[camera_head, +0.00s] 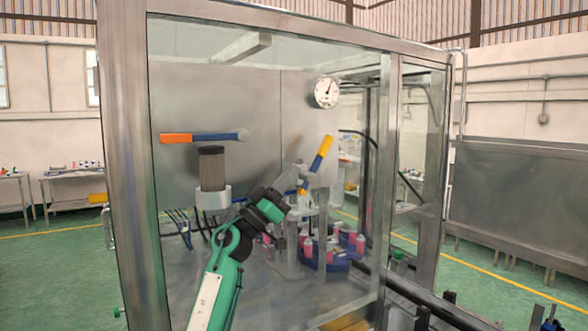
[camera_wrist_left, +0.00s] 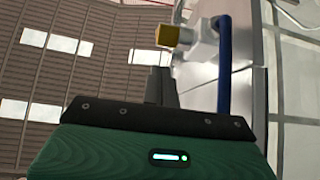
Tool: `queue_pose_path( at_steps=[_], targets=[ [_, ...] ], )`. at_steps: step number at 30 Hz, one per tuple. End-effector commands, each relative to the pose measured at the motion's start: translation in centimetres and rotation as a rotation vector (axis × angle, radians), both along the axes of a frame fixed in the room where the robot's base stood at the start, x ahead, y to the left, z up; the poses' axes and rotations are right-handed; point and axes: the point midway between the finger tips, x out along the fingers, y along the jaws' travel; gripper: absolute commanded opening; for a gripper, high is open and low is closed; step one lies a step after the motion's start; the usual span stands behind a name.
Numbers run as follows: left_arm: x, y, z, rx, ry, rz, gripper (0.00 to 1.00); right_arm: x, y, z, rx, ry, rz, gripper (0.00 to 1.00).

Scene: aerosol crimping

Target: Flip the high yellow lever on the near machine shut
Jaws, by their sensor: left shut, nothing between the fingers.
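The lever with the yellow grip (camera_head: 325,147) and blue shaft stands tilted, its yellow end up and to the right, inside the near machine (camera_head: 122,150). My left gripper (camera_head: 294,178) is shut and empty, just left of and below this lever. I cannot tell whether it touches it. In the left wrist view, the closed fingers (camera_wrist_left: 161,84) point up toward a blue bar (camera_wrist_left: 224,65) and a small yellow block (camera_wrist_left: 167,36) on a pale fitting. The lever's lower end is partly hidden by my gripper. My right gripper is not in view.
A second lever, orange and blue (camera_head: 200,138), lies level on the back panel above a dark ribbed cylinder (camera_head: 212,168). A round gauge (camera_head: 327,92) is at upper right. Pink cans (camera_head: 308,247) stand on a blue turntable (camera_head: 325,265). Metal posts frame the opening.

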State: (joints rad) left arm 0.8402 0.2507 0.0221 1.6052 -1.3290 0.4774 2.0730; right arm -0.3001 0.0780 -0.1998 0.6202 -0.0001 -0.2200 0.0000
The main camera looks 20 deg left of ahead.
Motion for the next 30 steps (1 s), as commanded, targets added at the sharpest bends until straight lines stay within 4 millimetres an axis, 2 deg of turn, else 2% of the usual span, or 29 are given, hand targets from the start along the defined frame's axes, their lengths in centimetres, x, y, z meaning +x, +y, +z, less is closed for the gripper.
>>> queue_pose_path(
  at_steps=[1,3,12,27,30],
  targets=[
    [0.5,-0.6,1.2,-0.002,-0.002,-0.004,0.0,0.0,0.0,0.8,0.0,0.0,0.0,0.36],
    [1.3,-1.1,2.2,-0.004,-0.002,-0.002,0.0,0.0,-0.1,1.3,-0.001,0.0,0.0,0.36],
    [4.0,-3.1,5.2,-0.004,-0.001,-0.001,0.0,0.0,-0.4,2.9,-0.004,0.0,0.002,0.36],
    [4.6,-3.6,5.6,-0.001,-0.001,0.0,0.0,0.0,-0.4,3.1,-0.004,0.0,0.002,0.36],
    [5.0,-3.6,5.8,0.005,0.006,0.0,0.0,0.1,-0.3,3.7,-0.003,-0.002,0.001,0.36]
  ],
)
